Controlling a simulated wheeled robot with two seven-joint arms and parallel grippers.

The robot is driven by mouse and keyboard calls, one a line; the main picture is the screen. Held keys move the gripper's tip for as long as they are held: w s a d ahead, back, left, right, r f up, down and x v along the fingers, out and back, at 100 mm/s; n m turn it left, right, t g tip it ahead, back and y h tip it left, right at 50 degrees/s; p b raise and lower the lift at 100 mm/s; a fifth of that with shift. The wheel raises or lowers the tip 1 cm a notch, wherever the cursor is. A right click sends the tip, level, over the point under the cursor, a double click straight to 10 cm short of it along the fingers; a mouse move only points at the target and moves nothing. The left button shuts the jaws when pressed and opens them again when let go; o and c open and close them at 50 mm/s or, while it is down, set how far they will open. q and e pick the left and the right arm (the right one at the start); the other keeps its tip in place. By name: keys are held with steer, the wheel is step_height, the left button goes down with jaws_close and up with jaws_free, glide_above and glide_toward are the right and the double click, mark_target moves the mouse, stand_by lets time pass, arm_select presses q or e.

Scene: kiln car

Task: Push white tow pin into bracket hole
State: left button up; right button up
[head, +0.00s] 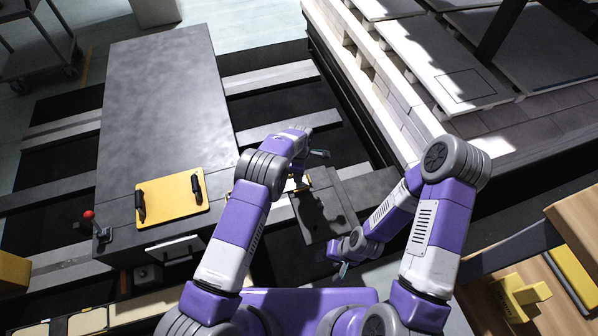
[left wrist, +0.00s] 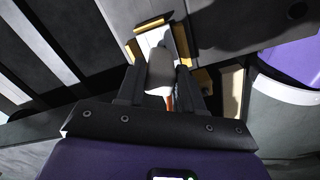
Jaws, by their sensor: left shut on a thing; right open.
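My left gripper (left wrist: 158,88) is shut on the white tow pin (left wrist: 161,72). In the left wrist view the pin has a pale rounded body between the two dark fingers, with an orange-red part below. Just beyond it is a light plate with yellow edges, apparently the bracket (left wrist: 149,25). I cannot tell whether the pin touches the bracket, and the hole is hidden. In the head view my left gripper (head: 300,180) is mostly hidden by its wrist, near small yellow parts beside the grey plate.
A dark flat deck (head: 165,100) lies at the left, with a yellow clipboard-like panel (head: 172,196) and a red-knobbed lever (head: 90,215). A grey plate (head: 325,222) lies between my arms. Pale stacked blocks (head: 385,85) stand behind at right. A wooden bench (head: 545,270) is at lower right.

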stand_by(0.3)
arm_select(q)
steer(key=o, duration=1.4)
steer(key=shift+r+p, duration=1.15)
steer(key=shift+r, duration=1.05)
steer(key=shift+r+p, duration=1.2)
steer(key=shift+r, duration=2.6)
